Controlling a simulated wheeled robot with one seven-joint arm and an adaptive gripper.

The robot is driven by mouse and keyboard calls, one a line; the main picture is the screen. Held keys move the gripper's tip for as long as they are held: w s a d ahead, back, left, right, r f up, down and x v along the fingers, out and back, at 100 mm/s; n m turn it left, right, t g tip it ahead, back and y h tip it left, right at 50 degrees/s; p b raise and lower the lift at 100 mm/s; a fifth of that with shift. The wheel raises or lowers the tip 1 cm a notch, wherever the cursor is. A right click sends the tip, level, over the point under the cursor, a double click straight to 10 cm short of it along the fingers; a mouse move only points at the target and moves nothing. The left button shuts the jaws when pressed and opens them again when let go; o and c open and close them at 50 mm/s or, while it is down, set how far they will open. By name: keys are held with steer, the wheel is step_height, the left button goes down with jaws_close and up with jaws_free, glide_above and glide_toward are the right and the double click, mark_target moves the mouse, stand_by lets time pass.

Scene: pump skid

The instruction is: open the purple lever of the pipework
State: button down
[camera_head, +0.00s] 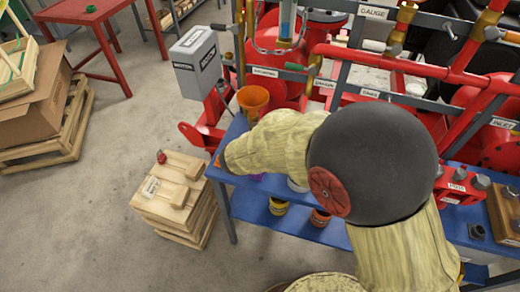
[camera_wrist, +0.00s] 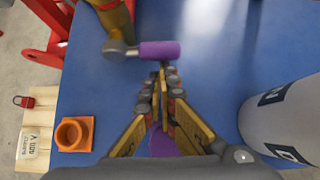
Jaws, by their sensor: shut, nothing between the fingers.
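The purple lever (camera_wrist: 160,50) shows in the wrist view as a short purple grip on a grey metal hub (camera_wrist: 116,50), at the lower end of a brass fitting (camera_wrist: 113,17). The grip points right in the picture. My gripper (camera_wrist: 162,70) is shut and empty, its fingertips at the lower edge of the grip in the picture. I cannot tell whether they touch it. Another purple thing (camera_wrist: 162,145) is partly hidden behind my fingers. In the head view my arm covers the lever and my gripper.
A blue table (camera_wrist: 215,40) lies below. A white container (camera_wrist: 285,118) with dark labels stands to the right, and an orange fixture (camera_wrist: 72,133) to the left. Wooden crates (camera_head: 172,200) stand on the floor.

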steer(key=shift+r+n+h+p, duration=0.3)
steer(key=shift+r+h+p, duration=0.25)
steer(key=shift+p, duration=1.4)
steer(key=r+h+p, duration=0.1)
steer(key=p, duration=0.4)
steer(key=shift+r+n+g+h, duration=0.15)
steer(key=shift+n+g+h, duration=0.2)
steer(key=shift+n+g, duration=0.05)
steer(key=h+p, duration=0.1)
steer(key=p, duration=0.2)
steer(key=r+n+h+p, duration=0.1)
steer(key=p, duration=0.3)
steer(key=shift+a+r+n+g+h, duration=0.2)
steer(key=shift+n+g+h, duration=0.1)
steer(key=shift+g+h, duration=0.1)
steer(key=a+r+n+h+p, duration=0.1)
steer(key=h, duration=0.1)
steer(key=a+n+h+p, duration=0.1)
steer(key=h, duration=0.1)
steer(key=w+r+n+h+p, duration=0.1)
steer(key=n, duration=0.1)
steer(key=shift+a+r+h, duration=0.3)
steer(key=shift+a+h, duration=0.1)
steer(key=shift+w+a, duration=0.15)
steer(key=shift+a, duration=0.15)
steer(key=shift+r, duration=0.1)
